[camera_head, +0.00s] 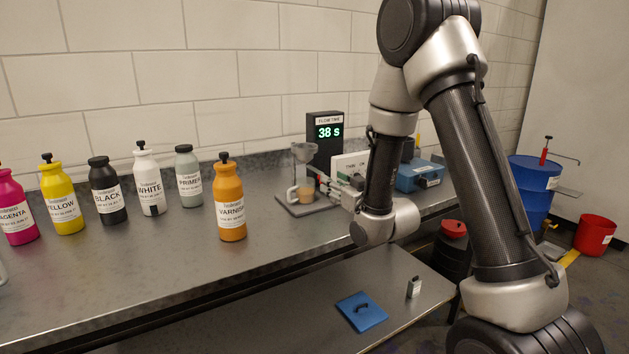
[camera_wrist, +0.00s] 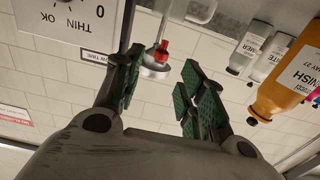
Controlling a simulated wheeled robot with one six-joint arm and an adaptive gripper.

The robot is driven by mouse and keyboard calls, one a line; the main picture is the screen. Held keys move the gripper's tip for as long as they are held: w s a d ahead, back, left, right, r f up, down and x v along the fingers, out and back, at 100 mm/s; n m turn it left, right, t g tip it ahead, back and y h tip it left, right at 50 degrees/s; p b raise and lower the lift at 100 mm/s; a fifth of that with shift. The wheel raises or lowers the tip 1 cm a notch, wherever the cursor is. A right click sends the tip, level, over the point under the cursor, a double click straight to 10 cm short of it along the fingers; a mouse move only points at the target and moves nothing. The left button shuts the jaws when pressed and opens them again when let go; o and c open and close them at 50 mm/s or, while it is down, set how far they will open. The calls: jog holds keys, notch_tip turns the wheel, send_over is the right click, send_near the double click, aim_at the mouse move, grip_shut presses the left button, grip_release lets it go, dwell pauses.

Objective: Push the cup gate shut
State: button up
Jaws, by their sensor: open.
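The flow cup (camera_head: 303,152), a grey funnel-shaped cup, stands on a small stand on the bench. A beaker with orange-brown contents (camera_head: 307,188) sits below it. The wrist view is upside down and shows a pale cup (camera_wrist: 155,70) with a red piece (camera_wrist: 161,50) at its outlet side; this may be the gate, but its position is unclear. My gripper (camera_wrist: 161,70) is open, with green-padded fingers on either side of the cup in that view. In the head view my gripper (camera_head: 338,189) is right beside the stand. Contact cannot be told.
A flow-time display (camera_head: 328,133) reads 38 s behind the stand. A white panel (camera_head: 348,164) and a blue box (camera_head: 417,175) are to its right. The varnish bottle (camera_head: 230,200) and several other bottles stand left. The bench front (camera_head: 120,275) is clear.

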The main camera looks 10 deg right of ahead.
aim_at(321, 172)
jog(key=x, duration=0.7)
jog(key=shift+w+a, duration=0.1)
jog(key=shift+w, duration=0.15)
jog(key=shift+c, duration=0.2)
grip_shut()
